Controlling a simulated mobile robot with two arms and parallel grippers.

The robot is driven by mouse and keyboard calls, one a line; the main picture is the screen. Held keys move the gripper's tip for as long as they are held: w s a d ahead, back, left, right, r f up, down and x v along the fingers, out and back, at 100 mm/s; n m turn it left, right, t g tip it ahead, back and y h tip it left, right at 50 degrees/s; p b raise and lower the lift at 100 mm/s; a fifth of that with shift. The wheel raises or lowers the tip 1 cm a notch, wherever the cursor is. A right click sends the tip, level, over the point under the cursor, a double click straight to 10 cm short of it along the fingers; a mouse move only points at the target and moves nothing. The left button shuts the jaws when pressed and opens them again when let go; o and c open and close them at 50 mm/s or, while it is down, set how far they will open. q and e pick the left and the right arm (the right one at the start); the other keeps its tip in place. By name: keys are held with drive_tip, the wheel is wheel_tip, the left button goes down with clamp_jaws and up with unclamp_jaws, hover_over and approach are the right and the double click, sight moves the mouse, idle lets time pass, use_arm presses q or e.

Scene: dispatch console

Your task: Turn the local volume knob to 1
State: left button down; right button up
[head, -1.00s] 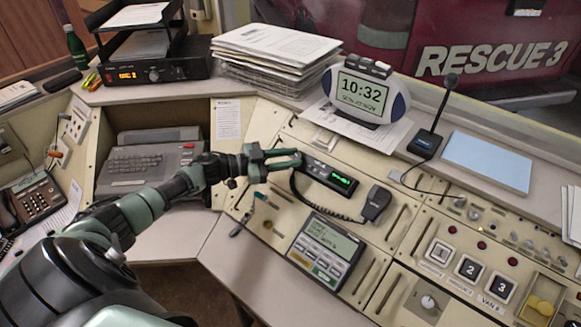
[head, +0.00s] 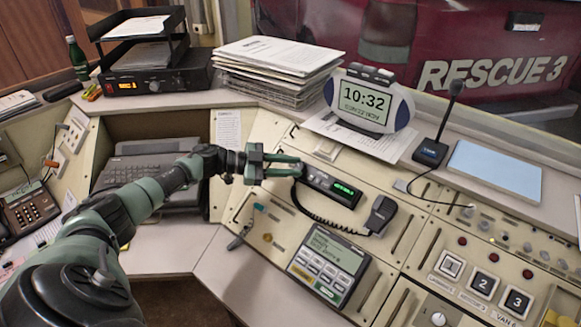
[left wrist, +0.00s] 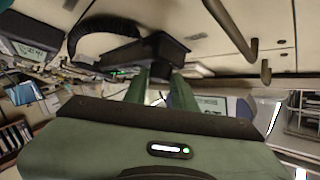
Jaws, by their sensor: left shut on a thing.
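My left gripper (head: 298,165) reaches in from the left in the head view. Its fingertips are at the left end of the small black radio unit (head: 333,187) with the green display. The fingers are shut on a small part there, which I take to be the local volume knob; the fingers hide it, and its setting cannot be read. The left wrist view shows the green fingers (left wrist: 160,90) against the dark radio unit (left wrist: 150,52). A separate white knob (head: 438,318) sits on the lower panel. My right gripper is not in view.
A handheld microphone (head: 382,214) with a coiled cord lies right of the radio. A football-shaped clock (head: 367,100) and paper stack (head: 277,66) stand behind. A gooseneck microphone (head: 432,150) stands to the right.

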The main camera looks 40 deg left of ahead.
use_arm(q)
drive_tip(key=c, duration=1.1)
unclamp_jaws()
drive_tip(key=shift+c, duration=0.2)
drive_tip(key=shift+s+a, duration=0.3)
drive_tip(key=shift+a, duration=0.05)
drive_tip(key=b+v, duration=0.1)
drive_tip(key=v, duration=0.6)
drive_tip(key=shift+r+b, duration=0.15)
drive_tip(key=shift+b, duration=0.2)
